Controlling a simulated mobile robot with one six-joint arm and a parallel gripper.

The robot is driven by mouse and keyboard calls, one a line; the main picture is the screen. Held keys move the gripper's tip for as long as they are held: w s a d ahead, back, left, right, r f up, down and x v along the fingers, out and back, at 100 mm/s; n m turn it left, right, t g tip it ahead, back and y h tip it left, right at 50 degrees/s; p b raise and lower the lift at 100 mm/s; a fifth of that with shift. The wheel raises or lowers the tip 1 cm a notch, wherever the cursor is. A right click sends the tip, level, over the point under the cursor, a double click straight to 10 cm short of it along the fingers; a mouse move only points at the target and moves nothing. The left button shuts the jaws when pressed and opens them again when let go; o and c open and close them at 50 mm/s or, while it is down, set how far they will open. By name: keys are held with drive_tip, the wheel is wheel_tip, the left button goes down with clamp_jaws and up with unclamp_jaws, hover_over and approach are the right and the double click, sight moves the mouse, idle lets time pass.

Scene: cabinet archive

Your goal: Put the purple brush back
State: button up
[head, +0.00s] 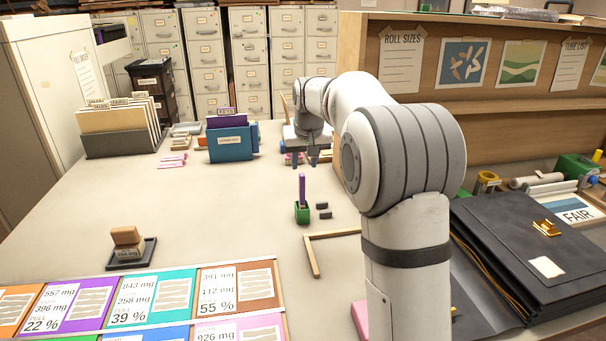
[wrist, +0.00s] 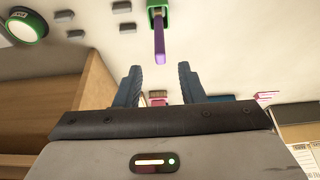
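A slim purple upright piece (head: 302,187), which looks like the brush, stands in a small green holder (head: 302,213) on the table. In the wrist view the purple piece (wrist: 159,42) points from the green holder (wrist: 168,6) toward the space ahead of my fingers. My gripper (wrist: 159,85) is open, with its two blue-grey fingers apart and not touching the purple piece. A small pink and brown item (wrist: 157,98) shows between the fingers; I cannot tell its distance. In the head view my gripper (head: 306,157) is small and partly hidden by my arm, beyond the holder.
Two dark blocks (head: 324,210) lie beside the holder. A wooden angle piece (head: 314,259) lies nearer. A wooden partition (head: 500,125) bounds the right. The middle-left table is clear.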

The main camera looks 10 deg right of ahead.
drive_tip(key=s+g, duration=0.1)
drive_tip(key=s, duration=2)
drive_tip(key=s+f, duration=0.4)
drive_tip(key=s, duration=0.4)
drive_tip(key=s+f, duration=0.4)
drive_tip(key=s, duration=0.5)
drive_tip(key=shift+f+g, duration=0.35)
drive_tip(key=shift+g, duration=0.05)
drive_tip(key=shift+r+p, duration=0.3)
drive_tip(key=shift+r, duration=0.05)
